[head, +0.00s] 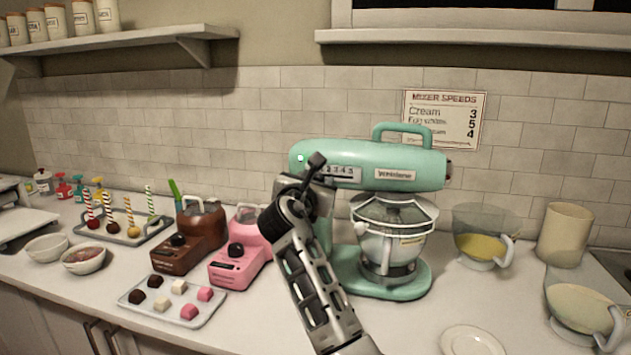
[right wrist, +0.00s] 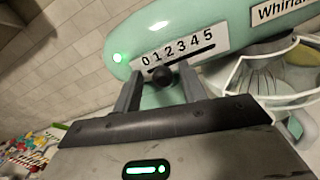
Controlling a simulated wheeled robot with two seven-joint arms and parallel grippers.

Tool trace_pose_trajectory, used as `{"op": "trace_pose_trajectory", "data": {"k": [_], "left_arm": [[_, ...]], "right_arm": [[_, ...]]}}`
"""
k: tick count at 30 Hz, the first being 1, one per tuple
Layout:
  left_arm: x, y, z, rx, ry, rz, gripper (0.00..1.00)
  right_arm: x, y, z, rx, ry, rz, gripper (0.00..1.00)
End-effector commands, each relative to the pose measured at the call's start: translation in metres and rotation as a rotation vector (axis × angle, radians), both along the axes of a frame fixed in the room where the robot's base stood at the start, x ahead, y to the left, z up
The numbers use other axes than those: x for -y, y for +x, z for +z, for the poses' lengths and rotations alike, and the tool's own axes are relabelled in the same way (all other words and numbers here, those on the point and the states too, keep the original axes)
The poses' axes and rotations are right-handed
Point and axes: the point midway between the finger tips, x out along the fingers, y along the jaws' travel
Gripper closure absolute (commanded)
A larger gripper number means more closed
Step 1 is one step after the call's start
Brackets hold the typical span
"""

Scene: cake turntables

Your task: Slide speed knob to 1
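The teal stand mixer (head: 420,165) stands on the counter, with a white speed scale (head: 345,174) on the side of its head. In the right wrist view the scale (right wrist: 190,48) reads 0 to 5 above a dark slot. The black speed knob (right wrist: 163,77) is at the low end of the slot, near 0 and 1; I cannot tell its exact mark. My right gripper (right wrist: 160,90) is open, its two fingers on either side of the knob with gaps visible. In the head view my right gripper (head: 314,180) covers the scale's left end. My left gripper is out of view.
A green light (right wrist: 118,58) glows on the mixer head. The mixer's bowl (head: 388,245) hangs below. A pink machine (head: 237,265) and a brown one (head: 180,262) stand left of my arm. A sweets tray (head: 190,315) lies in front. A speeds sign (head: 443,120) is on the wall.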

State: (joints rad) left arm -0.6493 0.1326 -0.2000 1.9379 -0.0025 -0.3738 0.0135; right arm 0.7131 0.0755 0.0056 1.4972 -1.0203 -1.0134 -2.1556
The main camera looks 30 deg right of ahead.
Motion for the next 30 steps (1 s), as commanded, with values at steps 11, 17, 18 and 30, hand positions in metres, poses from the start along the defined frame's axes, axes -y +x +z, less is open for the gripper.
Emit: {"op": "trace_pose_trajectory", "data": {"k": [11, 17, 18, 30], "left_arm": [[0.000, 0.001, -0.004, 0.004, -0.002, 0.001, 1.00], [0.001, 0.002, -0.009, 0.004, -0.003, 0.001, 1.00], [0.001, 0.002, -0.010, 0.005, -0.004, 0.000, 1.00], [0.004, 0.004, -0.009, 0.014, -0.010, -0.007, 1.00]], "right_arm": [[-0.028, -0.023, -0.002, 0.003, 0.000, 0.003, 0.58], [-0.066, -0.056, -0.002, 0.003, 0.002, 0.003, 0.58], [-0.074, -0.062, -0.002, 0.002, 0.002, 0.004, 0.58], [-0.119, -0.102, -0.001, 0.000, 0.001, 0.000, 0.58]]}}
